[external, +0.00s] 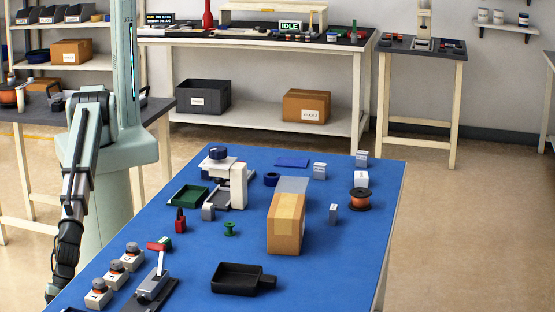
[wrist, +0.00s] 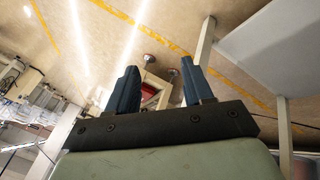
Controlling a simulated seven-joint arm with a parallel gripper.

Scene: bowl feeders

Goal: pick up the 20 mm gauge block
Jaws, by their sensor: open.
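Several small grey-white blocks stand on the blue table (external: 200,285). One block (external: 320,170) and another block (external: 361,158) are at the back right. A block (external: 333,214) stands right of the cardboard box, and a plain grey block (external: 208,212) stands in front of the white fixture. Their markings are too small to read, so I cannot tell which is the 20 mm gauge block. My gripper (wrist: 158,72) is open and empty in the wrist view, with no block between its fingers. In the external view my arm hangs at the left, beside the table, and the fingers cannot be made out.
A cardboard box (external: 286,232) stands mid-table. Around it are a white fixture (external: 238,183), a green tray (external: 188,196), a red padlock (external: 180,222), a green spool (external: 230,229), an orange spool (external: 359,199), and a black tray (external: 238,280). A red-handled clamp (external: 155,282) stands front left.

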